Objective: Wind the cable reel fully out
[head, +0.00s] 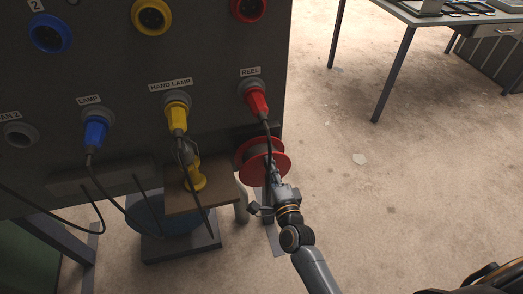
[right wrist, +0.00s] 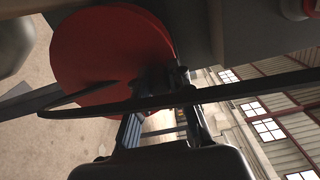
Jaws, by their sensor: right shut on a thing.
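The cable reel (head: 247,165) has two red discs and sits low at the right edge of the dark panel. A black cable runs down to it from the red plug (head: 257,102) under the REEL label. My right gripper (head: 274,176) is at the reel's front right side, shut on a part of it. In the right wrist view the reel's red disc (right wrist: 105,50) fills the upper left, and the right gripper's fingertips (right wrist: 163,80) meet at its edge. A dark part shows between them, but the exact grip is unclear. A dark cable crosses in front. My left gripper is out of view.
The panel (head: 225,50) also holds a blue plug (head: 96,131) and a yellow plug (head: 177,118) with hanging cables. A small brown shelf (head: 212,200) with a yellow lamp is left of the reel. The floor to the right is open, up to a table (head: 425,17).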

